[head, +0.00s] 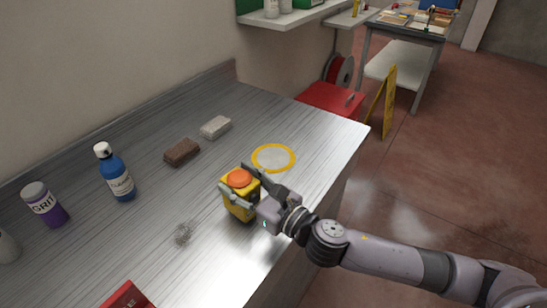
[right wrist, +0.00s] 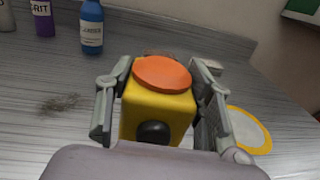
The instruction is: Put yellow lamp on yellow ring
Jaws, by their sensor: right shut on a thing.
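The yellow lamp (head: 240,204) is a boxy yellow body with an orange round top, and stands upright at the metal counter's front part. My right gripper (head: 240,192) is shut on it, one finger on each side. In the right wrist view the lamp (right wrist: 157,115) sits between the two fingers of my right gripper (right wrist: 160,95), with a dark round knob facing the camera. I cannot tell whether its base touches the counter. The yellow ring (head: 273,158) lies flat on the counter, behind and right of the lamp, empty. The ring also shows at right in the wrist view (right wrist: 264,140). My left gripper is not in view.
On the counter (head: 150,240) are a blue bottle (head: 117,175), a purple grit container (head: 45,204), a brown block (head: 182,152), a pale block (head: 215,127), a grey scribble-like patch (head: 183,233) and a red item (head: 127,296). The surface between lamp and ring looks clear.

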